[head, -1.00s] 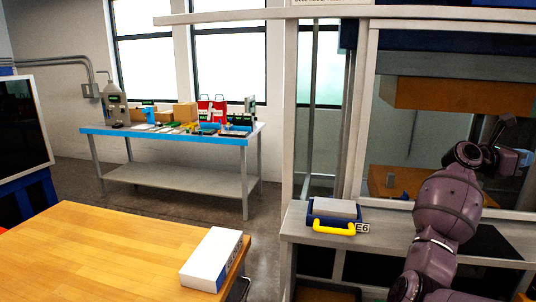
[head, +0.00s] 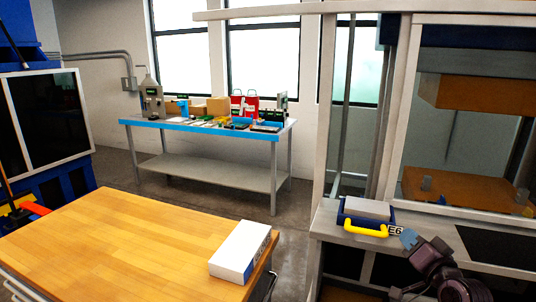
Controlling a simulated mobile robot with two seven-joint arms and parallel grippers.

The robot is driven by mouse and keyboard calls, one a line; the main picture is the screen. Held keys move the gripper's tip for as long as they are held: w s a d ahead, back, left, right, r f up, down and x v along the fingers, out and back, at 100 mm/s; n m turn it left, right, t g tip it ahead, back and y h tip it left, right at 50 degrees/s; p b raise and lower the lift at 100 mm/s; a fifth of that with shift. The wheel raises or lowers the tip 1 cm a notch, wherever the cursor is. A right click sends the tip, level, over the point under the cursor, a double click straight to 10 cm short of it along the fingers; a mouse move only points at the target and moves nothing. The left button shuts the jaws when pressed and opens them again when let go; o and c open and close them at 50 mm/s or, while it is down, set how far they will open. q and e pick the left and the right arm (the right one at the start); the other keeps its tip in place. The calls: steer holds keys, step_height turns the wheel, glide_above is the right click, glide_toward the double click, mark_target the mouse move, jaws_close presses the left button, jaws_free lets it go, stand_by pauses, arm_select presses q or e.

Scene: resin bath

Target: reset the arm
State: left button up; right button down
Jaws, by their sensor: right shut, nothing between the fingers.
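My right arm is low at the bottom right of the head view, in front of the grey bench with the glazed enclosure. My right gripper (head: 409,239) is shut and empty. It is small in the picture, close to the E6 label and just right of the yellow handle (head: 365,230) of a blue tray (head: 346,217). I cannot tell whether it touches the bench edge. My left gripper is not in view.
A wooden table (head: 120,235) with a white box (head: 241,250) fills the lower left. The grey bench (head: 330,222) stands at right, with a raised platform (head: 475,92) behind its frame. A cluttered blue-edged table (head: 200,131) is farther back. Floor shows between them.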

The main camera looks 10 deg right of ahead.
steer(key=s+a+f+n+g+y, duration=0.25)
steer(key=s+a+f+g, duration=0.2)
steer(key=f, duration=0.35)
steer(key=s+a+f+n+g+h, duration=0.1)
steer(key=s+a+f+n+g, duration=0.2)
steer(key=s, duration=0.6)
steer(key=s+a+f+n+g+h, duration=0.1)
steer(key=s+a+f+g, duration=0.35)
steer(key=s, duration=0.35)
steer(key=s+a+f+n+g, duration=0.2)
steer(key=s+a+f+g, duration=0.15)
steer(key=s, duration=0.55)
steer(key=w+f+t, duration=0.7)
steer(key=f+t, duration=0.1)
steer(key=f, duration=0.3)
steer(key=shift+w+d, duration=0.2)
steer(key=shift+d, duration=0.15)
